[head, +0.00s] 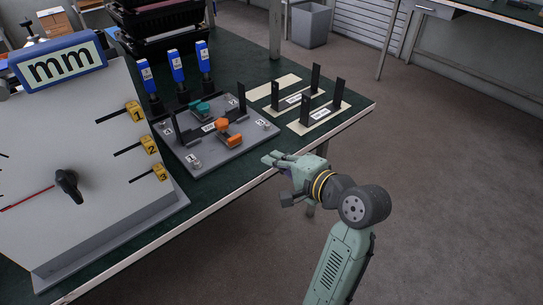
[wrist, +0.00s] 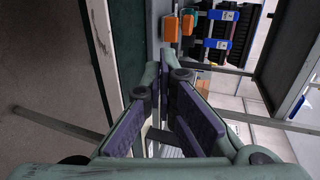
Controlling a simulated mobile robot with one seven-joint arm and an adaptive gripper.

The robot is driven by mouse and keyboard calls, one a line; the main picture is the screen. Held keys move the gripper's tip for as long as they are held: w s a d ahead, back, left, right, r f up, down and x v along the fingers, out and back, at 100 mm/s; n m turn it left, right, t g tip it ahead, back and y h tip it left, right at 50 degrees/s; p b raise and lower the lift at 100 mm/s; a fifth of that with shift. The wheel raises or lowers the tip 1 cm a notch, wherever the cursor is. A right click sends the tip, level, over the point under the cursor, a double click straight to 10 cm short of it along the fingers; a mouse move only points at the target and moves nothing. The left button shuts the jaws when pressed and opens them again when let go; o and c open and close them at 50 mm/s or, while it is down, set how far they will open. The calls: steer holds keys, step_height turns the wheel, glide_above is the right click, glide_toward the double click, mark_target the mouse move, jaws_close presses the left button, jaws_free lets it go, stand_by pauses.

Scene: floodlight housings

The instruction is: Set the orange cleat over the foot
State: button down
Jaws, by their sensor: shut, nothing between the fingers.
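The orange cleat (head: 234,141) is on the grey plate (head: 205,160) on the dark green table in the head view, near the plate's right side. It also shows at the top of the wrist view (wrist: 171,28). A teal piece (head: 201,108) sits farther back on the same plate and also shows in the wrist view (wrist: 188,22). I cannot tell which part is the foot. My gripper (head: 270,159) is at the table's front edge, to the right of the plate and apart from the cleat. Its fingers (wrist: 166,68) are together and empty.
Black uprights stand on the plate and on pale strips (head: 325,116) to its right. Several blue-topped tools (head: 177,66) stand behind the plate. A large slanted "mm" gauge board (head: 85,150) rises at the left. Floor is open at the right.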

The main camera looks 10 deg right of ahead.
mark_target(240, 139)
steer(key=x, duration=0.3)
steer(key=p+x, duration=0.1)
steer(key=x, duration=0.3)
steer(key=r+p+x, duration=0.1)
steer(key=x, duration=0.3)
steer(key=shift+w+a+r, duration=0.1)
steer(key=shift+a, duration=0.05)
steer(key=shift+w, duration=0.1)
steer(key=shift+w+a+r+p, duration=0.2)
steer(key=shift+w+a+p, duration=0.25)
steer(key=shift+w+p, duration=0.25)
steer(key=shift+w+a+f, duration=0.1)
steer(key=shift+w+a, duration=0.05)
steer(key=shift+w, duration=0.05)
steer(key=shift+f, duration=0.1)
steer(key=shift+s, duration=0.1)
